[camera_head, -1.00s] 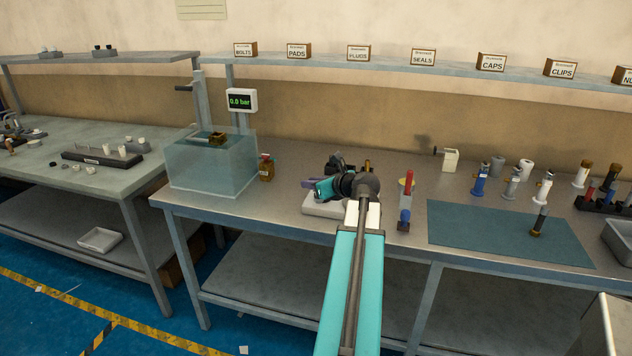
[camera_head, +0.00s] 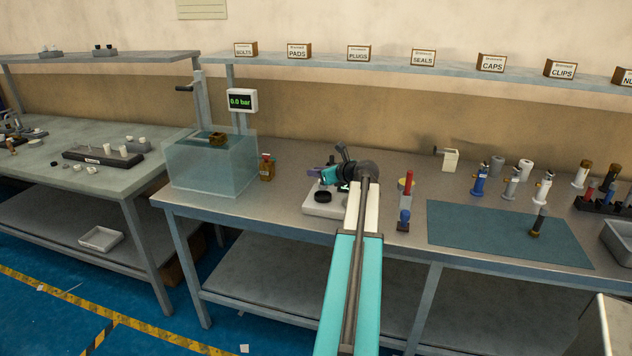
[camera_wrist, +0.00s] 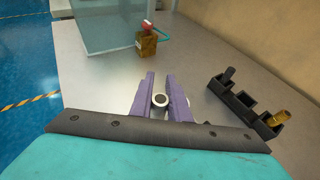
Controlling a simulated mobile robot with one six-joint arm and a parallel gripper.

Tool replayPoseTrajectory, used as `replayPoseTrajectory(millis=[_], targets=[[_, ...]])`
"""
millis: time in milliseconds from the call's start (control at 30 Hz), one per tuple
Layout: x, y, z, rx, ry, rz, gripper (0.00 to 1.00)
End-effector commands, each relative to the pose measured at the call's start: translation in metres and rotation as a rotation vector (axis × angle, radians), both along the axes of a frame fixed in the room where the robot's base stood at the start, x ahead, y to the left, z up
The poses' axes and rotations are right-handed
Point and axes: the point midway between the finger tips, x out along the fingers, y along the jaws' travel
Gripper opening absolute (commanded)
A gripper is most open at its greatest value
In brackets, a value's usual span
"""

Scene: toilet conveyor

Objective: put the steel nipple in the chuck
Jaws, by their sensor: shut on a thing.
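My gripper (camera_head: 313,172) is above the bench, just behind and above a white block with a dark round top (camera_head: 323,196), which looks like the chuck. In the wrist view the purple fingers (camera_wrist: 160,92) are shut on a short grey tube, the steel nipple (camera_wrist: 159,101), with its round open end facing the camera. The nipple is held clear of other things in that view. The chuck does not show in the wrist view. In the head view the nipple is too small to make out.
A black rack (camera_wrist: 244,103) with a dark piece and a brass piece stands right of my gripper in the wrist view.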

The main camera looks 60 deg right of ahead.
Motion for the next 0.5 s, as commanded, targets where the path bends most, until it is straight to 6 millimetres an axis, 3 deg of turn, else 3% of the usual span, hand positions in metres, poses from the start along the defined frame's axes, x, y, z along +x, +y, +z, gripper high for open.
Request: replayPoseTrajectory(millis=[367,500], targets=[[0.0002,-0.0004,-0.0011,0.000,0.000,0.000,0.00],[0.0001,-0.0001,-0.0098,0.001,0.001,0.001,0.00]])
